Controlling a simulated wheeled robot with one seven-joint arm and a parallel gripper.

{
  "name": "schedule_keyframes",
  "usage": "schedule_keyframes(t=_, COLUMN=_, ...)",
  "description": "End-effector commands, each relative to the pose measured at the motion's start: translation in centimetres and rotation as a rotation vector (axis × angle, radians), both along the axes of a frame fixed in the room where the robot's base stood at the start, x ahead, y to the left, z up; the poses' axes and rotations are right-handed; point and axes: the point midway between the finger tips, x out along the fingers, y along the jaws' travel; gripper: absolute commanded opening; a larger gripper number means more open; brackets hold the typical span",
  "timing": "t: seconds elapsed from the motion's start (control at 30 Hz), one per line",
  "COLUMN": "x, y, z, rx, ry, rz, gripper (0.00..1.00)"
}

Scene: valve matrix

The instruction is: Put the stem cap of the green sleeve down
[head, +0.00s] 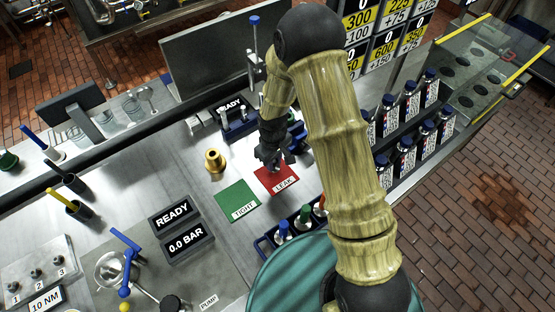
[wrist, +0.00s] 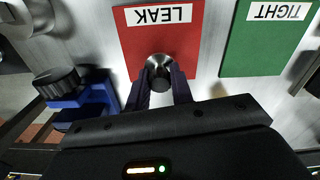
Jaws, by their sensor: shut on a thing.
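My gripper (wrist: 160,90) is shut on a small round grey metal piece, which I take to be the stem cap (wrist: 160,64). In the wrist view it is seen end-on between the fingertips, in front of the red LEAK mat (wrist: 128,50). Whether it touches the mat I cannot tell. In the head view my gripper (head: 272,162) is over the far left part of that mat (head: 277,181), and the cap is too small to make out. A green-topped piece (head: 304,214) stands in the blue rack at the front, partly hidden by my arm.
The green TIGHT mat (head: 236,202) lies left of the LEAK mat. A brass fitting (head: 214,161) stands behind it. A blue fixture with a black knob (wrist: 56,82) is close beside my gripper. Display boxes (head: 172,214) stand at left. Bare metal lies around the mats.

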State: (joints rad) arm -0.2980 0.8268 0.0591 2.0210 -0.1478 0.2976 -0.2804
Motion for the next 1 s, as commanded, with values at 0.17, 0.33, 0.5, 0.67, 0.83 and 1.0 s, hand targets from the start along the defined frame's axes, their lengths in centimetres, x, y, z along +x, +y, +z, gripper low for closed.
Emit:
schedule_keyframes(t=0.17, x=0.0, y=0.1, z=0.0, rx=0.0, ry=0.0, rz=0.002, gripper=0.44)
schedule_keyframes(t=0.33, x=0.0, y=0.1, z=0.0, rx=0.0, ry=0.0, rz=0.002, gripper=0.44)
schedule_keyframes(t=0.5, x=0.0, y=0.1, z=0.5, rx=0.0, ry=0.0, rz=0.002, gripper=0.44)
schedule_keyframes(t=0.67, x=0.0, y=0.1, z=1.6, rx=0.001, ry=-0.003, rz=0.002, gripper=0.44)
schedule_keyframes(t=0.83, x=0.1, y=0.1, z=4.0, rx=0.003, ry=-0.004, rz=0.002, gripper=0.44)
schedule_keyframes(t=1.0, x=0.1, y=0.1, z=6.8, rx=0.002, ry=-0.005, rz=0.002, gripper=0.44)
